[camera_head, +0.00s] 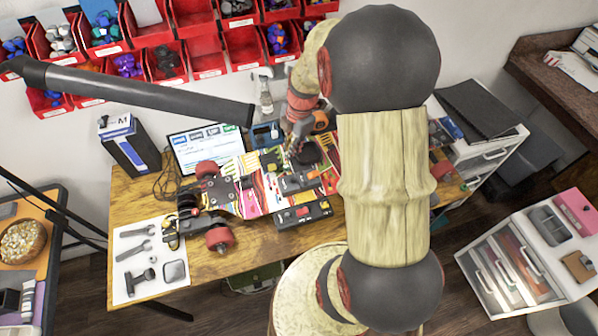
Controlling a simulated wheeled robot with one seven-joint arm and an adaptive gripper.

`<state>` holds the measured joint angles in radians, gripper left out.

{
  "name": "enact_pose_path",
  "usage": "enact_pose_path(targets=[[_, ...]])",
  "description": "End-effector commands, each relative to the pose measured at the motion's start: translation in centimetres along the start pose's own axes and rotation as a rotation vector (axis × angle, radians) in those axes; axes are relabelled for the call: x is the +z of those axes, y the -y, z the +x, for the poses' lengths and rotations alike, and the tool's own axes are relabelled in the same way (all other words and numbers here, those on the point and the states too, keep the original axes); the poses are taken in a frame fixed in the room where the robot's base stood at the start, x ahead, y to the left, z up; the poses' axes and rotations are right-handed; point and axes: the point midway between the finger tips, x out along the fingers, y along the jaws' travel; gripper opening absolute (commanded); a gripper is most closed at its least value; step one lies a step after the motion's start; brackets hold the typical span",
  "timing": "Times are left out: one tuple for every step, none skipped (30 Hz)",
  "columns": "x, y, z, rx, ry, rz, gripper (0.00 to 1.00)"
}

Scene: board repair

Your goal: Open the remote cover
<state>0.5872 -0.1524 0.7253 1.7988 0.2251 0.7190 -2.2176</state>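An upturned electric skateboard with a colourful deck (249,200) and red wheels (219,239) lies on the wooden table. Two black casings with red and orange details are by its middle: a front casing (303,216) and one behind it (299,183). I cannot tell which part, if any, is the remote cover. My gripper (297,146) points down over the far side of the board, behind the casings. It is small and partly merged with dark parts near it, so its fingers and any contact are unclear. My arm hides the board's right part.
A white mat (122,284) with wrenches and other tools lies at the table's left. A lit screen (208,146) and a blue-and-black box (128,146) stand behind. Red bins (207,62) line the wall. A black lamp arm (140,92) crosses the upper left. White drawers (520,262) stand right.

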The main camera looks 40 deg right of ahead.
Motion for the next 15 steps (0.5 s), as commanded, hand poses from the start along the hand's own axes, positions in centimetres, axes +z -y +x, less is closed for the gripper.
enact_pose_path(targets=[[-0.4, 0.3, -1.2, -0.012, -0.001, -0.007, 0.09], [-0.6, 0.6, -1.5, -0.018, 0.001, -0.003, 0.07], [-0.7, 0.9, -1.9, -0.025, 0.003, 0.032, 0.05], [-0.8, 1.2, -2.1, -0.031, 0.006, 0.071, 0.04], [-0.9, 1.4, -2.1, -0.034, 0.01, 0.11, 0.02], [-0.9, 1.6, -2.2, -0.037, 0.014, 0.162, 0.0], [-0.9, 1.8, -2.3, -0.039, 0.018, 0.203, 0.0], [-1.0, 1.9, -2.4, -0.041, 0.021, 0.244, 0.0], [-1.1, 2.2, -2.5, -0.044, 0.026, 0.303, 0.0], [-1.1, 2.4, -2.6, -0.046, 0.029, 0.35, 0.0], [-1.1, 2.5, -2.7, -0.047, 0.033, 0.398, 0.0], [-1.2, 2.7, -2.9, -0.047, 0.04, 0.467, 0.0], [-1.2, 2.9, -3.0, -0.047, 0.045, 0.521, 0.0], [-1.2, 3.0, -3.1, -0.048, 0.049, 0.578, 0.0], [-1.3, 3.3, -3.2, -0.048, 0.056, 0.66, 0.0]])
